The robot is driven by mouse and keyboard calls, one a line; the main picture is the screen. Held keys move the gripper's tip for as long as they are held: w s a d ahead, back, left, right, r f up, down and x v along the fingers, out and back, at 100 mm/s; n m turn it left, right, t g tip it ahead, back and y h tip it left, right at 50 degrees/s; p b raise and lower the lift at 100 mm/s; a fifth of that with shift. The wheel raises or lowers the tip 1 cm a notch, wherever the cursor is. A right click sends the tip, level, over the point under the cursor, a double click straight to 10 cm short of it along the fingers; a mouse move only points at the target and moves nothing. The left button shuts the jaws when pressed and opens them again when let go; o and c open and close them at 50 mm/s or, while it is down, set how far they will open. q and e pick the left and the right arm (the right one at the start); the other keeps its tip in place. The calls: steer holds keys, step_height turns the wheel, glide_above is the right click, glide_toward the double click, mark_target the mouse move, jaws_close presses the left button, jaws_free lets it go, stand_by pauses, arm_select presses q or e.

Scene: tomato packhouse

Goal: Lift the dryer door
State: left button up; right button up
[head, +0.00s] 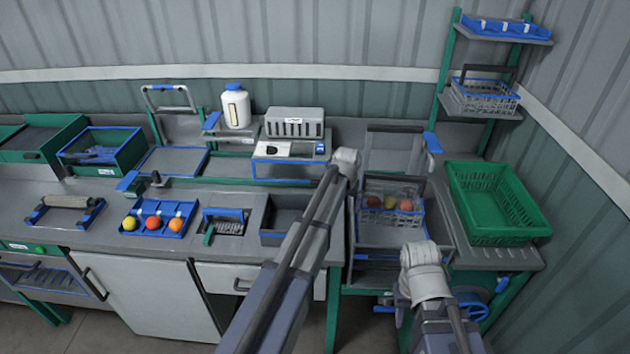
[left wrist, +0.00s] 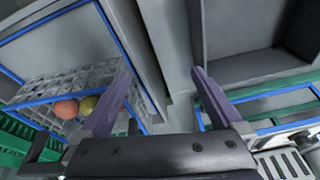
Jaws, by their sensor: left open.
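No part carries a readable dryer label. At the lower left of the head view, a low unit has a door-like front (head: 45,278) with a handle across its top, apparently shut. On the right stand, an upright frame with a dark top bar (head: 395,129) rises behind a wire basket of fruit (head: 410,219); I cannot tell whether it belongs to the dryer. My left gripper (left wrist: 160,72) is open and empty in the left wrist view, above the gap between bench and stand. In the head view its fingers are hidden. My right arm is low at the right; its gripper does not show.
A dark bin (head: 285,238) sits on the bench left of my left arm. A blue holder (head: 140,230) with several colored balls stands further left. A green crate (head: 500,237) is at the right. Racked shelves (head: 500,38) stand at the back right.

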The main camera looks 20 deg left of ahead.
mark_target(318, 182)
arm_select(q)
steer(key=w+a+r, duration=0.1)
steer(key=w+a, duration=0.2)
steer(key=a, duration=0.1)
steer(key=w+a+n+t+p, duration=0.1)
steer(key=w+a, duration=0.3)
steer(key=w+a+r+n, duration=0.1)
steer(key=w+a, duration=0.3)
steer(key=shift+a+r+y, duration=0.2)
steer(key=shift+r+y, duration=0.1)
steer(key=shift+f, duration=0.1)
steer(key=b+x, duration=0.6)
steer(key=x, duration=0.1)
steer(key=shift+w+f+b, duration=0.2)
steer(key=shift+f+b, duration=0.05)
steer(key=shift+b, duration=0.1)
jaws_close()
